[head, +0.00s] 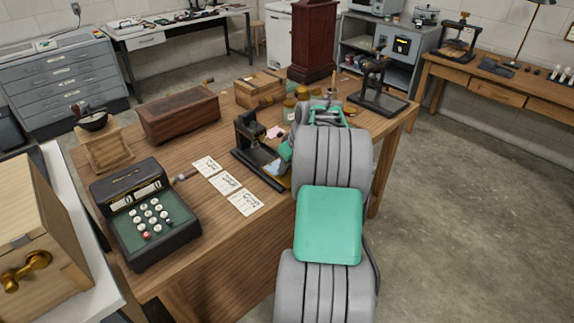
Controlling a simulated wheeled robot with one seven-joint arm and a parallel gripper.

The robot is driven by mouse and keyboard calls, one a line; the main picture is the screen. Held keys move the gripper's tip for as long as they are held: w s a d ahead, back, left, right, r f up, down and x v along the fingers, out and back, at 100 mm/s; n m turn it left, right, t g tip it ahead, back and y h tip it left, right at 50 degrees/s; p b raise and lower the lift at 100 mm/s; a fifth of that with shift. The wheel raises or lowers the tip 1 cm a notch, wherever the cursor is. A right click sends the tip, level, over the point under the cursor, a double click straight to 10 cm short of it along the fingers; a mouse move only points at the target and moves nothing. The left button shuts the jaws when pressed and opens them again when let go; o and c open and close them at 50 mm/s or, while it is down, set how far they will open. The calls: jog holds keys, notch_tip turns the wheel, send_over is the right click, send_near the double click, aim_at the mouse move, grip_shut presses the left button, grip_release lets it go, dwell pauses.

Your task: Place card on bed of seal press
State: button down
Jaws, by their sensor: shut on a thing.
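The seal press (249,128) is a black desk press with a long flat base, on the wooden table in front of my arm. A small pale blue card (272,169) shows at the right side of its bed. My gripper (281,161), green and grey, is beside the bed's right side, shut on the card; my own arm hides most of the fingers. I cannot tell whether the card touches the bed. Three white cards with dark writing (226,183) lie in a row on the table, left of the press.
A black adding machine (150,217) stands at the table's near left, with a coffee grinder (104,146) and a wooden chest (180,115) behind it. Another black press (372,78) stands at the back right. Bare tabletop lies in front of the white cards.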

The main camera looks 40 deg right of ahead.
jog(key=shift+f, duration=0.15)
jog(key=c, duration=1.3)
grip_release()
jog(key=shift+r, duration=0.2)
jog(key=shift+o, duration=0.2)
jog(key=shift+d+r, duration=0.1)
jog(key=shift+r, duration=0.15)
jog(key=v, duration=1.2)
jog(key=s+a, duration=0.2)
jog(key=a, duration=2.4)
jog(key=s+a+f+g, duration=0.1)
jog(key=s+a+f, duration=0.5)
jog(key=s+a, duration=0.4)
jog(key=shift+s+a, duration=0.2)
jog(key=shift+s, duration=0.45)
